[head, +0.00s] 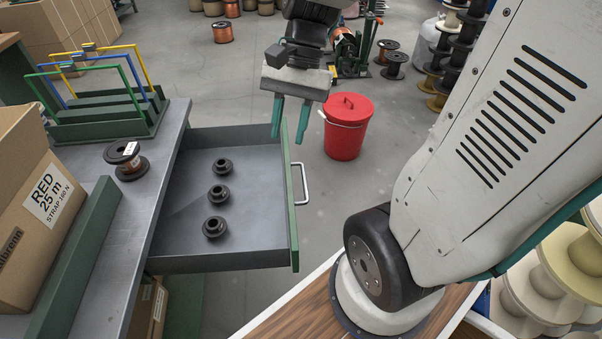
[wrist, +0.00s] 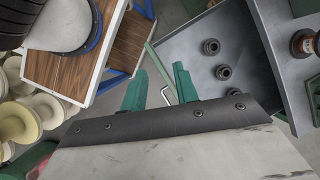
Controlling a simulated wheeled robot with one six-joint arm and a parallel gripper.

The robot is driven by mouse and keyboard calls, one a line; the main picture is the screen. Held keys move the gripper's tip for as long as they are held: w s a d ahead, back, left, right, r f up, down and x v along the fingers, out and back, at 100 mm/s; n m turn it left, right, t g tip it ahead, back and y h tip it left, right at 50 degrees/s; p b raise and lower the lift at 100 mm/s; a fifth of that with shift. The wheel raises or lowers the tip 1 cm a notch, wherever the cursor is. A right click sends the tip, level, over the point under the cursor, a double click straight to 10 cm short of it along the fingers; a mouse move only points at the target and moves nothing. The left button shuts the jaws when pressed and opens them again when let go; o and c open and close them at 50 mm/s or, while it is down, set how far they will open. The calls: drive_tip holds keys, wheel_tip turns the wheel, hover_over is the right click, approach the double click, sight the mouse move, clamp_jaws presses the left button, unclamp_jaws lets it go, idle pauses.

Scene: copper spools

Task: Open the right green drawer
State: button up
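A grey drawer (head: 265,225) with a green front (head: 292,215) stands pulled out from the metal workbench, its inside in view. A light metal handle (head: 301,184) is on the outer face of the front. Three dark flanged parts (head: 218,193) lie in the drawer. My gripper (head: 288,137) is above the far end of the drawer front, its two green fingers pointing down and apart, with nothing between them. In the wrist view the fingers (wrist: 159,88) also stand apart, and part of the handle (wrist: 167,95) shows beyond the gap. I see no contact with the handle.
The workbench (head: 135,225) carries a cardboard box (head: 30,215), a copper spool (head: 127,160) and a green rack (head: 105,115). A red bucket (head: 347,127) stands on the floor beyond the handle. Pale spools (head: 555,265) are at lower right.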

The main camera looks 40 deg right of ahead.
drive_tip(key=w+d+f+m+y, duration=0.4)
drive_tip(key=w+d+f+m, duration=0.15)
drive_tip(key=f+m, duration=0.2)
drive_tip(key=m+t+y, duration=0.4)
drive_tip(key=m+t, duration=0.7)
drive_tip(key=m, duration=1.4)
approach(304, 176)
drive_tip(key=w+a+f, duration=0.2)
drive_tip(key=x, duration=0.7)
drive_tip(key=shift+s+a+r, duration=0.15)
drive_tip(key=shift+a+r, duration=0.05)
drive_tip(key=shift+r, duration=0.1)
clamp_jaws()
